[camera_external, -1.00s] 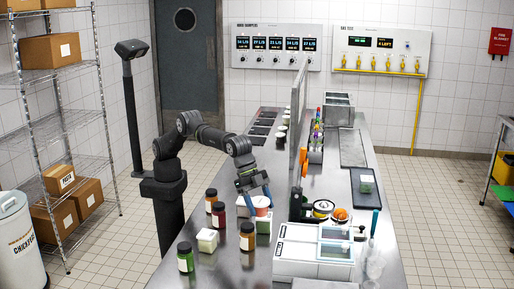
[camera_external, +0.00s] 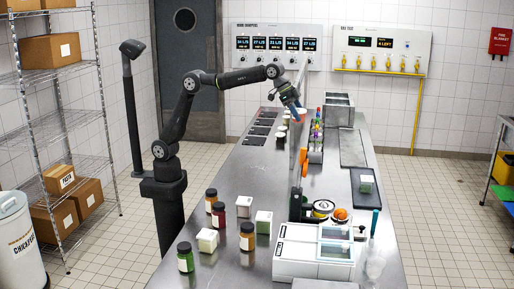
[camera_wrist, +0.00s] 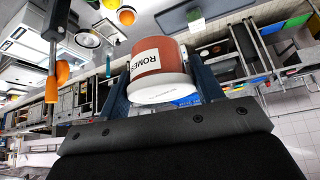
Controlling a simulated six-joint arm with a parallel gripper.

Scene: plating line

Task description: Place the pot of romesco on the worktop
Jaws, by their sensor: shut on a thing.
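The romesco pot (camera_wrist: 155,60) is reddish-brown, with a white end and a white label reading "ROMES...". In the wrist view it sits between the two blue fingers of my gripper (camera_wrist: 162,82), which is shut on it. In the external view my gripper (camera_external: 294,108) is raised over the far part of the steel worktop (camera_external: 245,180), close to the upright divider. The pot shows there only as a small red and white shape (camera_external: 302,114) beside the fingers, partly hidden. I cannot tell its exact height above the worktop.
A thin upright divider (camera_external: 296,150) runs along the worktop. Colourful bottles (camera_external: 317,138) stand right of it. A white two-lid unit (camera_external: 314,255) stands in front.

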